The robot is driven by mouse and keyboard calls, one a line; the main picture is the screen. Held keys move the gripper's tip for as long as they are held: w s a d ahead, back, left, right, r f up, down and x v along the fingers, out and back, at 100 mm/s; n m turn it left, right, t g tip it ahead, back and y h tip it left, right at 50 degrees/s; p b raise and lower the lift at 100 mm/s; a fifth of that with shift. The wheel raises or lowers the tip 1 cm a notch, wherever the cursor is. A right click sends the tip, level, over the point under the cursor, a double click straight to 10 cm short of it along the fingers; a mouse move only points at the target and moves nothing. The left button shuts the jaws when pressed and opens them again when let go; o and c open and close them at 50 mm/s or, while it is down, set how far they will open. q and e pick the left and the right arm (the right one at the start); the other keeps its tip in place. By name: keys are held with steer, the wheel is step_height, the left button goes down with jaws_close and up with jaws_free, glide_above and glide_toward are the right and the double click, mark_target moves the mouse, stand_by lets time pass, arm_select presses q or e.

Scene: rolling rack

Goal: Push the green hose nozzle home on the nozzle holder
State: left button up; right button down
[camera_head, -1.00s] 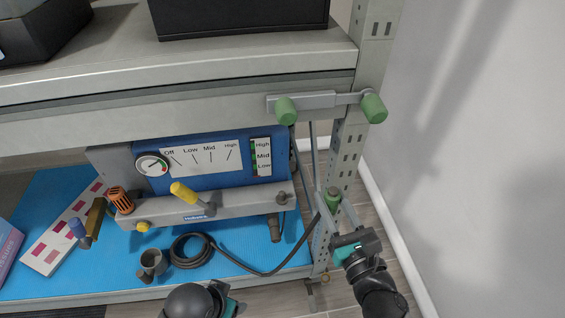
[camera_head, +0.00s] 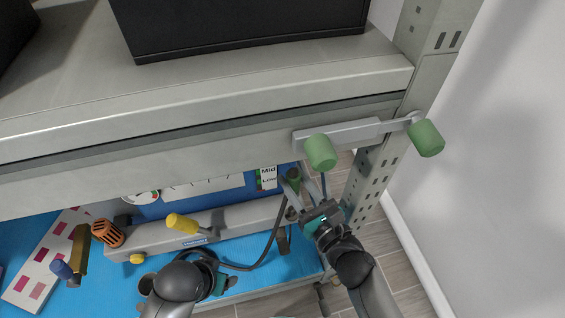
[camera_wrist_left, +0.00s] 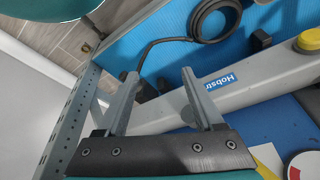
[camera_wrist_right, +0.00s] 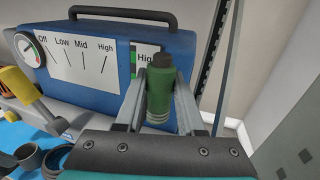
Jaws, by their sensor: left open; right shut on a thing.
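The green hose nozzle (camera_wrist_right: 160,88) has a dark top and stands upright between my right gripper's two fingers (camera_wrist_right: 161,98). In the head view my right gripper (camera_head: 297,180) holds the nozzle (camera_head: 292,175) below the shelf edge, near the right end of the grey rail. A dark fitting (camera_head: 283,240) hangs at that rail end. I cannot tell whether it is the nozzle holder. My left gripper (camera_wrist_left: 158,80) is open and empty, above the grey rail. In the head view its fingers are mostly hidden by my left arm.
The blue unit's grey rail (camera_head: 240,215) carries a yellow lever (camera_head: 182,222) and an orange knob (camera_head: 107,232). A dark hose (camera_wrist_left: 160,42) lies coiled on the blue mat (camera_wrist_left: 180,22). The upper shelf edge (camera_head: 200,158) and green-ended handle (camera_head: 340,137) overhang. A perforated post (camera_head: 372,182) stands right.

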steer(key=shift+w, duration=0.1)
steer(key=shift+d, duration=0.1)
stand_by(0.3)
steer(key=shift+f+b, duration=0.85)
steer(key=shift+f, duration=0.05)
steer(key=shift+f+b, duration=0.6)
step_height(320, 180, down, 2)
steer(key=shift+f+b, duration=0.25)
steer(key=shift+b, duration=0.9)
steer(key=shift+f, duration=0.2)
steer(key=shift+r, duration=0.15)
arm_select(q)
steer(key=w+d+r+t+h, duration=0.1)
steer(key=w+d+r+t, duration=0.2)
steer(key=r, duration=0.4)
steer(key=shift+w+d+t, duration=0.25)
steer(key=shift+w+t, duration=0.1)
steer(key=shift+t, duration=0.15)
steer(key=shift+f, duration=0.2)
